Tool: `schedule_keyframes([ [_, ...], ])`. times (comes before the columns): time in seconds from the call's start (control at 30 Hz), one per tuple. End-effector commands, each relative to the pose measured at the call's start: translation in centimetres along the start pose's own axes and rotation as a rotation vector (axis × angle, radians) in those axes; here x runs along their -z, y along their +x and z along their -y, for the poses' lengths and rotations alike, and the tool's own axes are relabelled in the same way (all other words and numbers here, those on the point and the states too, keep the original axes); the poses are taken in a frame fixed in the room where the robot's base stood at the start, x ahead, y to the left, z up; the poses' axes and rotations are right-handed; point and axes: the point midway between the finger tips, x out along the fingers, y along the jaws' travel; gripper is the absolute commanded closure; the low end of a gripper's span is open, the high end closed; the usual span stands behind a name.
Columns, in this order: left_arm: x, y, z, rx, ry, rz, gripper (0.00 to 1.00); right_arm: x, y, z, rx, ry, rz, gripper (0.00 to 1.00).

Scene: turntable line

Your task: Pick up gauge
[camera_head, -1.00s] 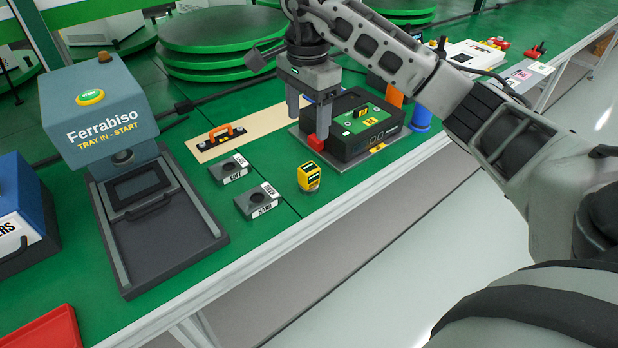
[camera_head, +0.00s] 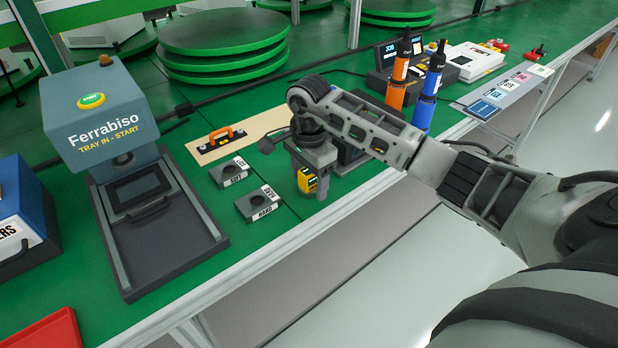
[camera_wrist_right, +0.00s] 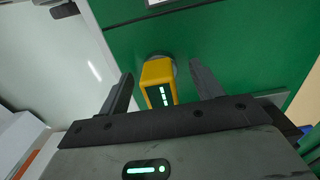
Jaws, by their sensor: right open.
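The gauge (camera_head: 306,181) is a small yellow block with a dark display, standing on the green bench top. It also shows in the right wrist view (camera_wrist_right: 157,76), where its display has light green marks. My right gripper (camera_head: 312,188) is right over the gauge and partly hides it. In the right wrist view the two fingers (camera_wrist_right: 164,88) are spread, one on each side of the gauge, with gaps between. I cannot tell how low the fingertips reach. My left gripper is out of view.
Two dark blocks, marked SOFT (camera_head: 231,172) and HARD (camera_head: 257,204), lie left of the gauge. A Ferrabiso tray machine (camera_head: 112,130) stands further left. Orange (camera_head: 398,84) and blue (camera_head: 428,98) drivers stand at the right. My arm partly hides a black box (camera_head: 350,150).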

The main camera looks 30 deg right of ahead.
Motion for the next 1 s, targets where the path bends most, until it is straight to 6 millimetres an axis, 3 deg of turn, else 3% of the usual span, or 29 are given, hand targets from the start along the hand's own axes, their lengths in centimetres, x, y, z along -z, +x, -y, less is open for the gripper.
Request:
schedule_keyframes([
  [0.3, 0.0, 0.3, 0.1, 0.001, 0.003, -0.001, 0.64, 0.0, 0.8, 0.0, 0.002, 0.001, 0.0, 0.35],
  [0.5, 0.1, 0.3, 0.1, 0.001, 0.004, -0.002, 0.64, 0.0, 0.7, 0.0, 0.002, 0.001, 0.0, 0.9],
  [0.83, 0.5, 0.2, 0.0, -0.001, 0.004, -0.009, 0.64, 0.1, 0.4, 0.1, 0.004, 0.001, 0.0, 0.9],
  [1.0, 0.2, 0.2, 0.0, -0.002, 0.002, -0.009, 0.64, 0.1, -1.0, 0.1, 0.006, 0.0, -0.002, 0.9],
])
